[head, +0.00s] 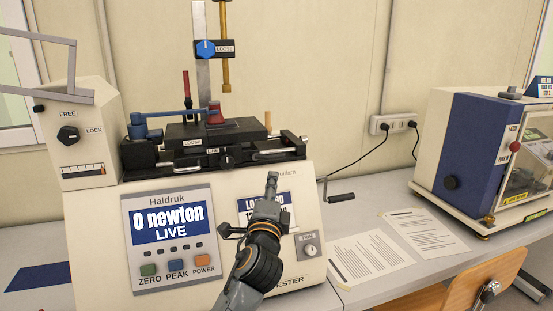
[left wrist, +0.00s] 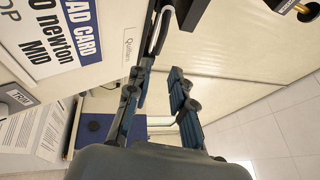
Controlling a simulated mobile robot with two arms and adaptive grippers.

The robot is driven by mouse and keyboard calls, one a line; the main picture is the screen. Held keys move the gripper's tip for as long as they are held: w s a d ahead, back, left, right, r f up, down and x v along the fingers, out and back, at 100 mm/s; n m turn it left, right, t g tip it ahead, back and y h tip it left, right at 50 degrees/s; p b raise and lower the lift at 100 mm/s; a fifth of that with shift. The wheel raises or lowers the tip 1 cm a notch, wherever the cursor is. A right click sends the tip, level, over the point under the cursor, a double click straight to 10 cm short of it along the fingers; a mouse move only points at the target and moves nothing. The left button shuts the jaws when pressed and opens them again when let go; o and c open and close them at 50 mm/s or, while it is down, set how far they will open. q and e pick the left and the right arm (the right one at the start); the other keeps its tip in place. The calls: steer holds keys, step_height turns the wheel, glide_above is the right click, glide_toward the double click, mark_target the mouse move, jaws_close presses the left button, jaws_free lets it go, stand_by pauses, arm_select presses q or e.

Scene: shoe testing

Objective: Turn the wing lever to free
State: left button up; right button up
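The wing lever (head: 68,133) is a small black knob on the cream box at the left end of the tester. FREE is printed above it and LOCK to its right. Which label it points at is too small to tell for sure. My left gripper (head: 272,183) is in front of the tester's right half, by the load card, well to the right of the lever and apart from it. In the left wrist view its two fingers (left wrist: 158,98) stand apart with nothing held between them. The lever is not in the left wrist view. My right gripper is out of view.
The tester's black stage (head: 215,145) carries a blue lever (head: 170,116) and a red knob (head: 215,113). A grey bent frame (head: 50,62) stands above the lever box. A crank (head: 340,197) sticks out at right. Papers (head: 370,255) lie on the bench.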

mark_target(277, 158)
arm_select(q)
steer(key=p+x, duration=0.1)
steer(key=x, duration=1)
steer(key=shift+w+f, duration=0.15)
jaws_close()
